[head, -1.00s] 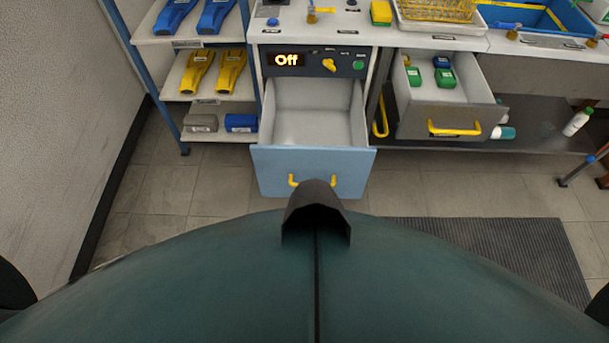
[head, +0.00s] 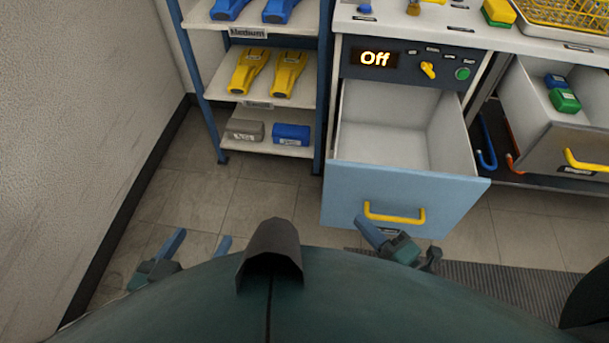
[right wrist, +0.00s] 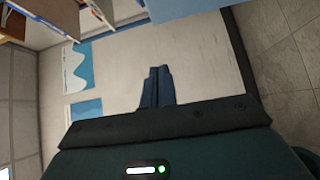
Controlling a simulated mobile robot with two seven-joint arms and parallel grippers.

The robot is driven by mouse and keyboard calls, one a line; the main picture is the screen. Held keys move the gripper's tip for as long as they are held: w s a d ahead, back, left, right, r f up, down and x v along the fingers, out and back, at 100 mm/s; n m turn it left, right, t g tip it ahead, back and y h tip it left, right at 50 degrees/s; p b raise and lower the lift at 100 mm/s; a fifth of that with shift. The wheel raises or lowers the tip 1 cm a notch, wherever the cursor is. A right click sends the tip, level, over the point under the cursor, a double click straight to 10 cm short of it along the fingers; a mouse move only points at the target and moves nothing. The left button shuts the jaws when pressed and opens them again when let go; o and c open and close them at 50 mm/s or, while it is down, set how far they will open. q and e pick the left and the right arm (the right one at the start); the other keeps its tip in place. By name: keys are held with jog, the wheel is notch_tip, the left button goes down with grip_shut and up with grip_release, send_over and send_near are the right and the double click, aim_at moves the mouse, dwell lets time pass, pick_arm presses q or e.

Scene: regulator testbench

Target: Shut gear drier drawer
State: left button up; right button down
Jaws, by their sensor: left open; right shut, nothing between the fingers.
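The drier drawer (head: 400,190) has a light blue front with a yellow handle (head: 394,217). It is pulled out and its tray (head: 385,148) looks empty. The control panel (head: 410,66) above it reads "Off". My right gripper (head: 362,222) is shut and empty, just below and left of the handle in the head view; I cannot tell whether it touches the front. Its closed fingers also show in the right wrist view (right wrist: 158,82). My left gripper (head: 203,237) is open and empty over the floor, left of the drawer.
A shelf rack (head: 225,120) with yellow and blue tools stands left of the drawer. Another open drawer (head: 555,140) with a yellow handle and green and blue items is at the right. A wall (head: 80,120) bounds the left; the floor between is clear.

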aim_at(333, 177)
jog(key=shift+n, duration=0.3)
jog(key=shift+w+d+x, duration=0.2)
jog(key=shift+d+x, duration=0.15)
jog(key=shift+x, duration=1.85)
jog(key=shift+w+d+x, duration=0.25)
jog(key=shift+d+x, duration=0.1)
jog(key=shift+x, duration=1.85)
jog(key=shift+w+d+x, duration=0.2)
jog(key=shift+d+x, duration=0.15)
jog(key=shift+x, duration=1.85)
